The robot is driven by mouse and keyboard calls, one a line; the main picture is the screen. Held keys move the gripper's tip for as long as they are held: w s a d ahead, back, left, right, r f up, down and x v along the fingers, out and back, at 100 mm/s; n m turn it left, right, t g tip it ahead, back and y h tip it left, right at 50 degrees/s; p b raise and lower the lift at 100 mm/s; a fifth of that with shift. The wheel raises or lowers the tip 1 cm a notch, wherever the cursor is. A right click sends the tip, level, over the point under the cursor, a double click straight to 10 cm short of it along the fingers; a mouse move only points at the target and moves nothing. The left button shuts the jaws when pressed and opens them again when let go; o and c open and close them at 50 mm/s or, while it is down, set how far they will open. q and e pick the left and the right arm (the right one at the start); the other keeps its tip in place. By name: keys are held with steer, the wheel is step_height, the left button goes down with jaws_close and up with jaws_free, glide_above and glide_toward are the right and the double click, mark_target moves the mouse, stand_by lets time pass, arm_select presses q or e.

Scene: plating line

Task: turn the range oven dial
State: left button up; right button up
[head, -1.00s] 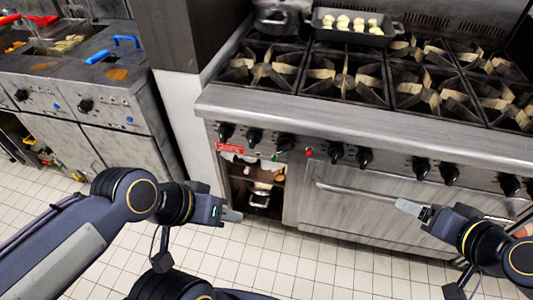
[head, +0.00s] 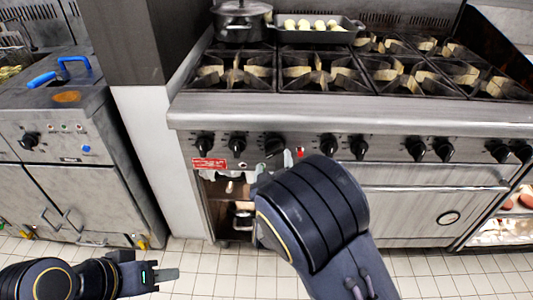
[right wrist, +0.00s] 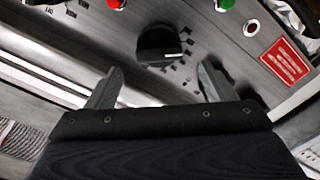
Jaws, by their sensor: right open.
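The oven dial (right wrist: 160,45) is a round black knob on the range's front panel, with a pale pointer mark and a printed scale around it. In the head view the dial (head: 274,145) is the large knob between the red label and the red light. My right gripper (right wrist: 161,68) is open in the right wrist view, its two fingers apart just short of the dial, with the dial beyond and between the tips. My left gripper (head: 165,275) is low at the left over the floor, seen side-on, away from the range.
Several other black knobs (head: 330,145) line the panel. A red label (head: 209,163), red light (right wrist: 113,4) and green light (right wrist: 226,4) are near the dial. The oven handle (head: 435,188) crosses the front at right. A pot (head: 242,28) and tray (head: 285,37) stand on top.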

mark_target(274, 153)
steer(key=w, duration=0.6)
steer(key=shift+w, duration=0.3)
